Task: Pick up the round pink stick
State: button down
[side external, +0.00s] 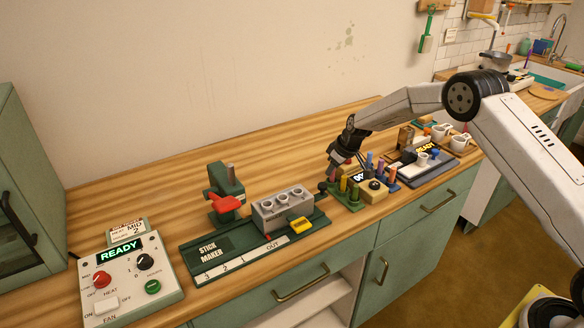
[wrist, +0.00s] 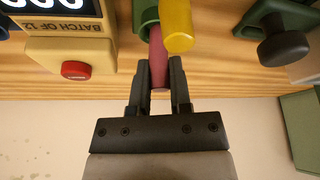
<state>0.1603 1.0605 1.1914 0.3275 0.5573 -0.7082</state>
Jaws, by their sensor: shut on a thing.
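My gripper (side external: 335,178) is low over the left end of a group of coloured sticks on the wooden table. In the wrist view my gripper (wrist: 159,65) has its fingers on both sides of the round pink stick (wrist: 158,57) and is shut on it. One end of the pink stick is in or against a green holder (wrist: 143,18); I cannot tell how deep. A yellow stick (wrist: 177,28) is close beside it and covers part of it. In the side view I cannot make out the pink stick clearly.
A stick maker (side external: 285,208) and control panel (side external: 130,275) stand at left. The table behind (side external: 270,150) is clear.

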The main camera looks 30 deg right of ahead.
notch_tip(320, 180, up, 2)
jog(key=shift+r, duration=0.1)
jog(key=s+r, duration=0.1)
jog(key=r, duration=0.1)
jog(key=s+r, duration=0.4)
jog(key=shift+s+a+r, duration=0.2)
jog(key=shift+a, duration=0.05)
jog(key=s+r, duration=0.3)
jog(key=s, duration=0.5)
jog(key=shift+s+a+r, duration=0.25)
jog(key=shift+s+a, duration=0.05)
jog(key=shift+a, duration=0.1)
